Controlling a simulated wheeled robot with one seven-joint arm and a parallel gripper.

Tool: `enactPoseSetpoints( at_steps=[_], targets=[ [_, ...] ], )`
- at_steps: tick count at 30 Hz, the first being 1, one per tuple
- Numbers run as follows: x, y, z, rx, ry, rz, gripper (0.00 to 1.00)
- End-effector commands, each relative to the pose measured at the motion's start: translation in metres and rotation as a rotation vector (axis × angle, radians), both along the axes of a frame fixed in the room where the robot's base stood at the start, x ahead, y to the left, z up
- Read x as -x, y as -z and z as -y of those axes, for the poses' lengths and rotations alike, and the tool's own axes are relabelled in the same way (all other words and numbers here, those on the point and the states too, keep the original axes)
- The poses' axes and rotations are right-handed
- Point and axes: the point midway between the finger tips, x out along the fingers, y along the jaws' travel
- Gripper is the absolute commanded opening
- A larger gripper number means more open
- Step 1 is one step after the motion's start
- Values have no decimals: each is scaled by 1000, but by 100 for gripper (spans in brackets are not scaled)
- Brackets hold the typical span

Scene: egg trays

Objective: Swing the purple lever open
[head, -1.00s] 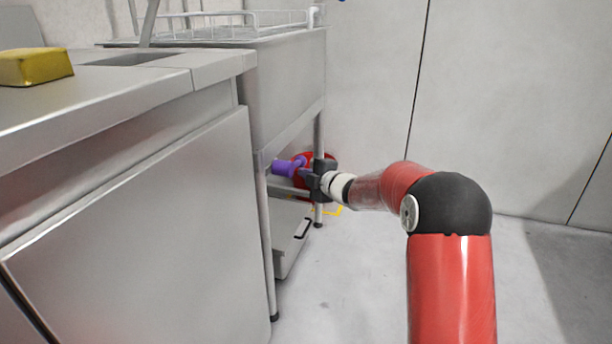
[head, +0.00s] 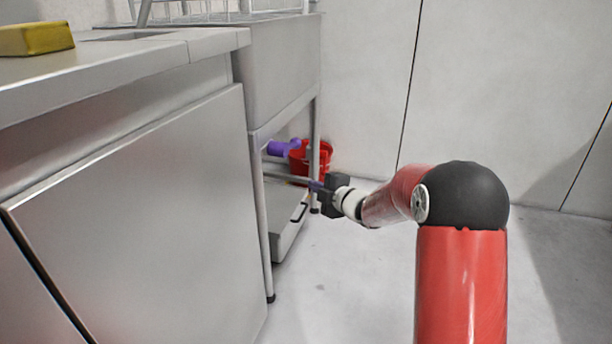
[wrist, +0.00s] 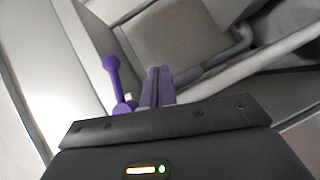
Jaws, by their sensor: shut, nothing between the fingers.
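The purple lever (head: 282,148) sits under the sink unit in the head view, in front of a red bucket. In the wrist view the lever (wrist: 115,78) is a thin purple arm with a round knob at its upper end, just left of my fingers. My gripper (head: 314,186) is below and to the right of the lever in the head view. In the wrist view my gripper's (wrist: 157,80) purple-grey fingers are shut together and empty. A narrow gap shows between the fingers and the lever's arm; contact near its base cannot be told.
The red bucket (head: 325,157) stands behind the sink's legs. A front leg (head: 262,220) and a horizontal rail frame the space around the lever. A grey box with a dark handle (head: 290,232) is below. The floor to the right is clear.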

Motion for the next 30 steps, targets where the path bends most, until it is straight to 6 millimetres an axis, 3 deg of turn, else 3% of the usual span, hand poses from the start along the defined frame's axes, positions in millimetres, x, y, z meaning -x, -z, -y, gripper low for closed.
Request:
enactPoseSetpoints(
  at_steps=[6,20,26,30],
  targets=[
    [16,9,15,0,1,0,0],
    [19,6,18,0,14,-6,0],
    [39,-35,46,-21,223,-114,0],
    [84,-71,81,-106,481,-257,0]
  ],
)
